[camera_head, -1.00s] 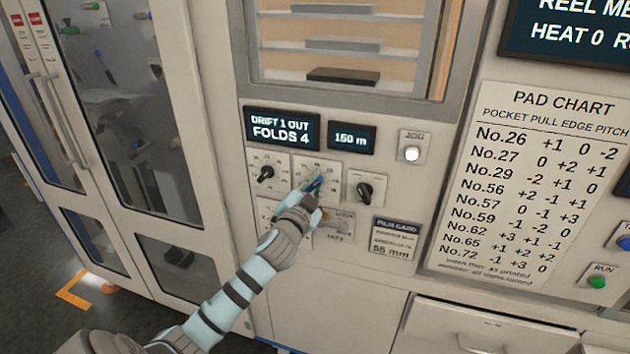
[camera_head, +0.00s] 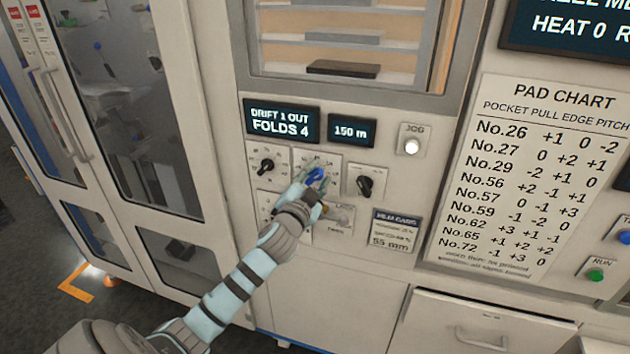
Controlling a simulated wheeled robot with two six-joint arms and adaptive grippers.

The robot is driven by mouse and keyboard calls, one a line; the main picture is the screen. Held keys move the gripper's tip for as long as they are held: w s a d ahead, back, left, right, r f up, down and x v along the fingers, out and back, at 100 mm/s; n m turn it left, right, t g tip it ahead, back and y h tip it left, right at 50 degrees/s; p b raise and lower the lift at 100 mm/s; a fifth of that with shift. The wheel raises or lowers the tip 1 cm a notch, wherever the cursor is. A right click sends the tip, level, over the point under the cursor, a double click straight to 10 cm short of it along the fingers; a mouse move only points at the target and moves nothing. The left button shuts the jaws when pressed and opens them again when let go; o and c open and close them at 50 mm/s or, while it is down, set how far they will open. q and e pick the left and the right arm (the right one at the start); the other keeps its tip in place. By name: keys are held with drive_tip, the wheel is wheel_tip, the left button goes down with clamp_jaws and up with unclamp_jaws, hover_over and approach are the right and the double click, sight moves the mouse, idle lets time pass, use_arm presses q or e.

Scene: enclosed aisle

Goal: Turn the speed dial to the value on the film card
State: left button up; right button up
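My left gripper (camera_head: 314,178) is at the middle dial panel (camera_head: 330,158) of the upper dial row, with its fingertips around or just in front of a blue knob (camera_head: 316,175). The gripper hides much of this dial's scale, and I cannot tell whether its fingers grip the knob. A black-knobbed dial (camera_head: 267,166) is to its left and another black dial (camera_head: 365,185) to its right. The film card (camera_head: 395,231) is at the lower right; its large line looks like 55 mm, and the small print is unreadable. My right gripper is not in view.
Displays above the dials read "DRIFT 1 OUT FOLDS 4" (camera_head: 282,121) and "150 m" (camera_head: 351,131). A white JOG button (camera_head: 411,146) is to the right. A pad chart (camera_head: 540,175) hangs further right. A glass-doored cabinet (camera_head: 140,130) stands left.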

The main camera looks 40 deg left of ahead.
use_arm(q)
drive_tip(key=v, duration=1.2)
drive_tip(key=shift+w, duration=0.1)
